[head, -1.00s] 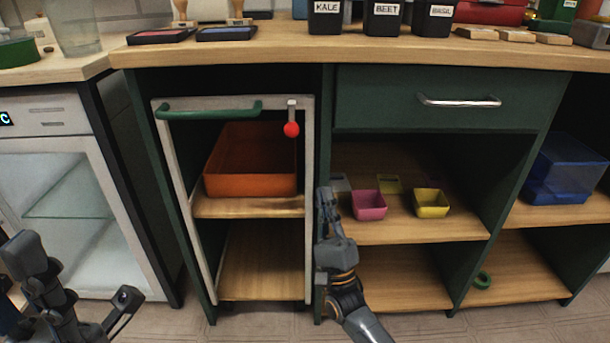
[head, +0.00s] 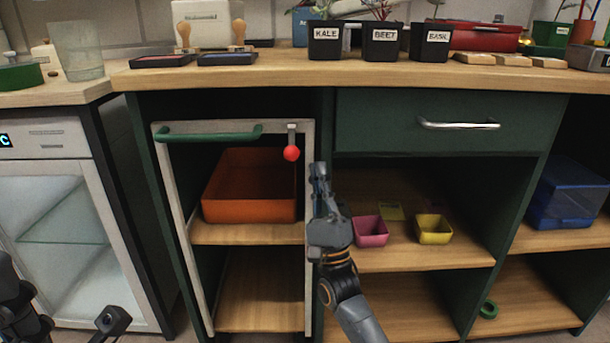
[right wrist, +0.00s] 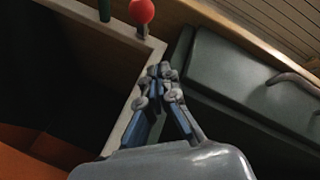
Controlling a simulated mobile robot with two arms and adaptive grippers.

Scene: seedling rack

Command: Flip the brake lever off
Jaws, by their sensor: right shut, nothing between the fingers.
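The brake lever (head: 291,146) is a short metal bar with a red ball knob at its lower end. It hangs down from the top right corner of the pale rack frame (head: 309,230). The red knob also shows at the top of the right wrist view (right wrist: 141,11). My right gripper (head: 319,170) is shut and empty, pointing up, just right of and slightly below the knob, apart from it. In the right wrist view its fingertips (right wrist: 160,70) meet in front of the frame's edge. My left arm shows only partly at the lower left; its fingertips are not clear.
A green handle bar (head: 210,133) runs along the frame's top, left of the lever. An orange bin (head: 250,210) sits on the shelf behind the frame. The green drawer (head: 385,125) with a metal handle is to the right. Pink (head: 370,232) and yellow (head: 433,229) pots stand below it.

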